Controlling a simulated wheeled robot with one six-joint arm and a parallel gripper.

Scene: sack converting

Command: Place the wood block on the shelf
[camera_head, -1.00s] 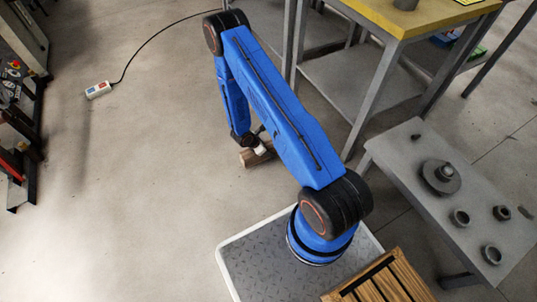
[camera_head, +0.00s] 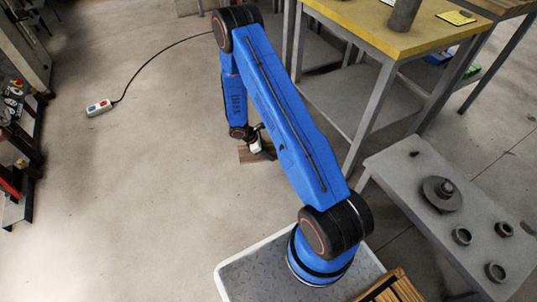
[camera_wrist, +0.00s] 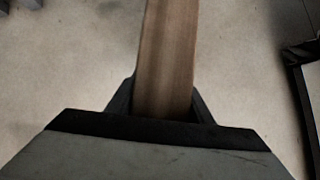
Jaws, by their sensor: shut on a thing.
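My gripper (camera_wrist: 161,103) is shut on the brown wood block (camera_wrist: 168,50), which stands out between its two dark fingers in the wrist view. In the head view, the block (camera_head: 244,155) shows small beneath my gripper (camera_head: 255,143), partly hidden by it and the blue arm. Open concrete floor lies below the block; its height above the floor is hard to tell. A grey lower shelf (camera_head: 345,98) spans the legs under the yellow-topped table, to the right of the block and apart from it.
The yellow-topped table (camera_head: 385,35) carries a grey cylinder (camera_head: 403,14). A low grey bench (camera_head: 405,165) with several metal parts stands at right. A power strip (camera_head: 99,107) and its cable lie on the floor at left.

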